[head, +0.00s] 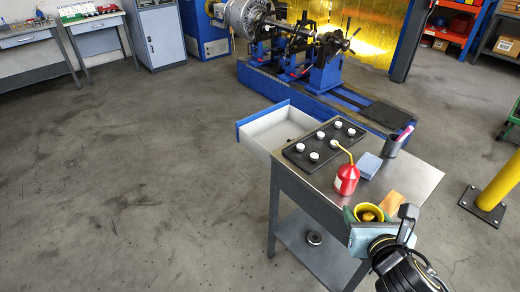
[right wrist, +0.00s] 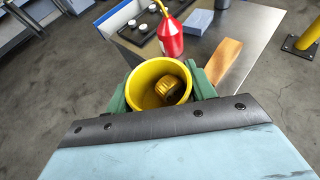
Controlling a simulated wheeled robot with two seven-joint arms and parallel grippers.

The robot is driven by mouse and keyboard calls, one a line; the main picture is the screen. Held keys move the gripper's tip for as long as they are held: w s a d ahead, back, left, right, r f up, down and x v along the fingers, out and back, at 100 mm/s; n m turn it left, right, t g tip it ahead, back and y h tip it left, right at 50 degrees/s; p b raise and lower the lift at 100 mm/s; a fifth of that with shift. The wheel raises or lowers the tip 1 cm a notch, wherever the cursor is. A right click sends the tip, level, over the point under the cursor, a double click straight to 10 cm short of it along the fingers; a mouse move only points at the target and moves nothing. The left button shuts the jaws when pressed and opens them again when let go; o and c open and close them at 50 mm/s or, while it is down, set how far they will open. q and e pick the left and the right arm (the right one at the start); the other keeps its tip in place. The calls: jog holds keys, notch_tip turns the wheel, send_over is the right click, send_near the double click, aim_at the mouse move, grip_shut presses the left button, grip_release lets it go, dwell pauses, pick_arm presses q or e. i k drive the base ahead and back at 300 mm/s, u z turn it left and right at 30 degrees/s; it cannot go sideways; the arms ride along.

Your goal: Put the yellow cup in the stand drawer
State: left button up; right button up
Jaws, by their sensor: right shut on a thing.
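The yellow cup (head: 368,209) is at the near end of the stand's top, and it also shows in the right wrist view (right wrist: 137,92). A brass-coloured piece (right wrist: 168,88) lies inside it. My right gripper (head: 367,215) is shut on the cup, its green fingers on either side of the wall. The cup looks upright; its base is hidden, so I cannot tell whether it touches the stand. My left gripper is out of view.
The stand top (head: 416,172) bears a black tray (head: 297,152) of white pieces, a red oil can (head: 346,180), a blue block (head: 370,166), an orange wooden block (head: 392,203) and a grey holder (head: 392,146). A yellow post (head: 502,180) stands right. Floor left of the drawer is clear.

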aim_at(295, 131)
jog(key=u, duration=1.2)
jog(key=i, duration=2.9)
jog(key=z, duration=2.85)
jog(key=i, duration=1)
